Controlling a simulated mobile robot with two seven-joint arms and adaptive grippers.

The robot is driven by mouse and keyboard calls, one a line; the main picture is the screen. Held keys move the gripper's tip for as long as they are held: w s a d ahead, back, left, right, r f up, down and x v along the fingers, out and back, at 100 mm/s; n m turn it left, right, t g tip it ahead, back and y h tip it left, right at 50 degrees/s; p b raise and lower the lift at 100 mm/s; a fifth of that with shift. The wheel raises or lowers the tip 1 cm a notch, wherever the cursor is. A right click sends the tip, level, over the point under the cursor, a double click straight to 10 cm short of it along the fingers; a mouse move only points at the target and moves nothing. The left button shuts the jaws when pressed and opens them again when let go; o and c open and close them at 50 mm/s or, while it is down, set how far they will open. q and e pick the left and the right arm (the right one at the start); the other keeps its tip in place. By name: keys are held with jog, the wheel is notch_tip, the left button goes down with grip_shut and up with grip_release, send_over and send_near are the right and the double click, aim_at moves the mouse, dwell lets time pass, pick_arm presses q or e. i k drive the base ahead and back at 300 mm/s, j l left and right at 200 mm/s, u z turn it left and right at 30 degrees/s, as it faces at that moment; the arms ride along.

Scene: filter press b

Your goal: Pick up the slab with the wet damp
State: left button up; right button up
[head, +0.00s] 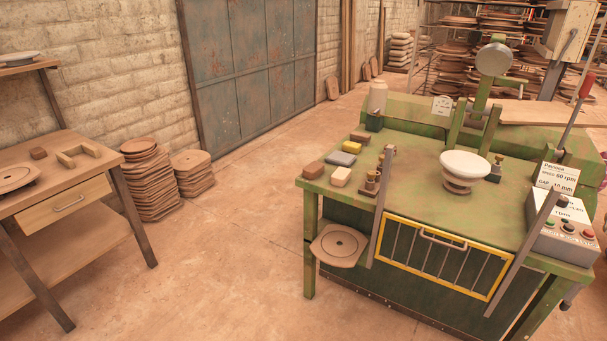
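Several small slabs lie at the left end of the green press table (420,215). They are a reddish-brown slab (313,170), a cream slab (341,177), a grey slab (341,158), a yellowish slab (352,147) and a brown slab (360,137). The grey one stands out by its colour. I cannot tell from this view which slab is wet or damp. No label shows on them. Neither of my grippers is in view.
A yellow-framed guard (440,255) with grey side bars stands at the table's front. A white bowl (466,166) sits mid-table. A control box (563,235) is at right. A wooden table (60,165) stands at left. The floor between is clear.

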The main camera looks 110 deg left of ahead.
aim_at(314, 169)
jog(key=u, duration=3.5)
jog(key=z, duration=0.25)
jog(key=i+j+z, duration=0.25)
jog(key=z, duration=0.15)
jog(key=i+j+z, duration=0.2)
jog(key=j+z, duration=0.25)
jog(key=i+j, duration=0.1)
jog(key=j, duration=0.15)
jog(key=i+j+z, duration=0.15)
jog(key=j, duration=0.15)
jog(key=i+j, duration=0.1)
jog(key=j, duration=0.2)
jog(key=z, duration=0.05)
